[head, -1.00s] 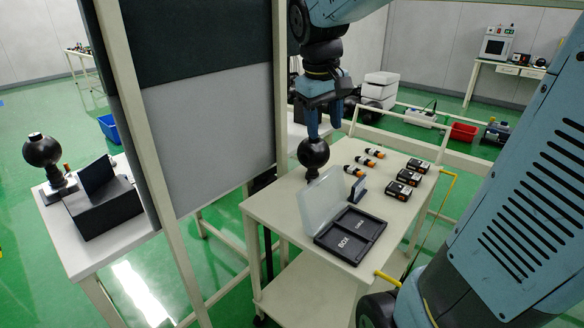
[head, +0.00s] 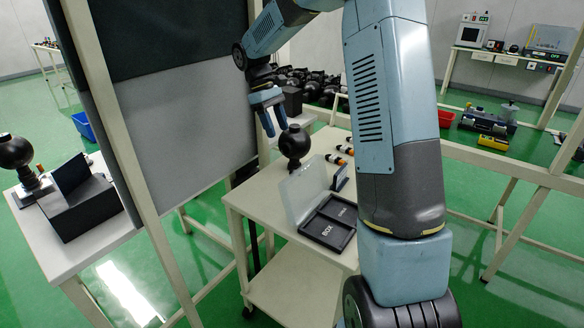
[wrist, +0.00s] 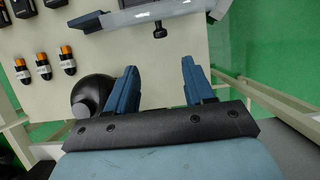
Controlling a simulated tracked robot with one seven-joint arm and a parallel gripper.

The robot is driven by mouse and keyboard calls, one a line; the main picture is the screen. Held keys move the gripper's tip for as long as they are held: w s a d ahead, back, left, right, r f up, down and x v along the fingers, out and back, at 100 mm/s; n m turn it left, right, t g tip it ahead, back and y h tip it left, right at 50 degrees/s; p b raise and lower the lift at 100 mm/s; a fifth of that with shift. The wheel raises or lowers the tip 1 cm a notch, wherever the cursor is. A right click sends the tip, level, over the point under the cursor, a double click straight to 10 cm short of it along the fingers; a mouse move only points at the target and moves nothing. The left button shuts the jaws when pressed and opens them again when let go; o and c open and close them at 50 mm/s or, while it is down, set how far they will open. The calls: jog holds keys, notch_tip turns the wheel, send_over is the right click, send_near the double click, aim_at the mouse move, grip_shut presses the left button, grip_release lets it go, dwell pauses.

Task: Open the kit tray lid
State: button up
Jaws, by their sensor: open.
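The kit tray (head: 313,232) is black with compartments, one marked BOX, on the cream cart top. Its translucent lid (head: 303,192) stands raised along the tray's left side, so the compartments are uncovered. My gripper (head: 275,132) is open and empty, up and left of the black ball (head: 294,142), beyond the lid in the head view. In the wrist view my gripper's (wrist: 162,80) blue fingers are apart with bare cart top between them. The ball (wrist: 92,92) shows just left of the left finger; I cannot tell if they touch.
Orange-tipped cylinders (wrist: 43,66) lie on the cart, and a small dark stand (head: 340,178) is beside the lid. A tall grey panel (head: 190,125) stands left of the cart, close to my gripper. My arm hides the cart's right part in the head view.

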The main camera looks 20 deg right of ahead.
send_near(303, 188)
jog(key=f, duration=0.2)
jog(key=w+f, duration=0.1)
jog(key=shift+w+a+f, duration=0.2)
jog(key=shift+f, duration=0.2)
grip_shut()
dwell(0.6)
